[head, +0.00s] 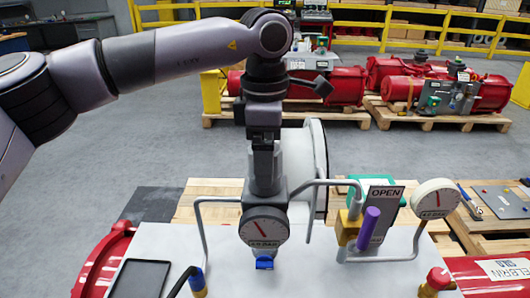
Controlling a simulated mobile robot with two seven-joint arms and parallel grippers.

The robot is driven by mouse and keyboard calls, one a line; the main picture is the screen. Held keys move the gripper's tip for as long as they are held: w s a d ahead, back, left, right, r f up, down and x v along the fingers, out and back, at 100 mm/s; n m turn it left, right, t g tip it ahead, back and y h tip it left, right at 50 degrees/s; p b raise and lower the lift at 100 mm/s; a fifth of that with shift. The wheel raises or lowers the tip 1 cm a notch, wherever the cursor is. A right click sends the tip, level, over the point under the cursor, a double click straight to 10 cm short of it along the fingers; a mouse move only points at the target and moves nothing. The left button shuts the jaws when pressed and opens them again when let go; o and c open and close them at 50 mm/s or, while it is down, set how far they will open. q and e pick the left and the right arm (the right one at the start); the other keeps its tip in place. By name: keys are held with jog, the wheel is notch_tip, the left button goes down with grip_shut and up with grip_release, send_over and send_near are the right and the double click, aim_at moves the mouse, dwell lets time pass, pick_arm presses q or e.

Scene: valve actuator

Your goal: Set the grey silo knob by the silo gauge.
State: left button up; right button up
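A second white gauge (435,198) with a red needle stands on a grey pipe at the right. I cannot tell surely which is the silo gauge. My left gripper (265,180) points down just behind and above the middle gauge, at a grey body there. Its fingertips blend with the grey parts, so I cannot see whether they hold anything. I cannot make out the grey silo knob clearly. My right gripper is not in view.
A blue knob (264,263) sits below the middle gauge. A purple lever (368,228) on a yellow valve stands beside the OPEN sign (384,196). Bent grey pipes flank the middle gauge.

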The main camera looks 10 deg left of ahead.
pick_arm(q)
jog(key=c, duration=1)
jog(key=shift+n, duration=1.3)
jog(key=o, duration=1)
jog(key=shift+r, duration=0.15)
notch_tip(320, 180, up, 7)
jog(key=shift+s, duration=0.1)
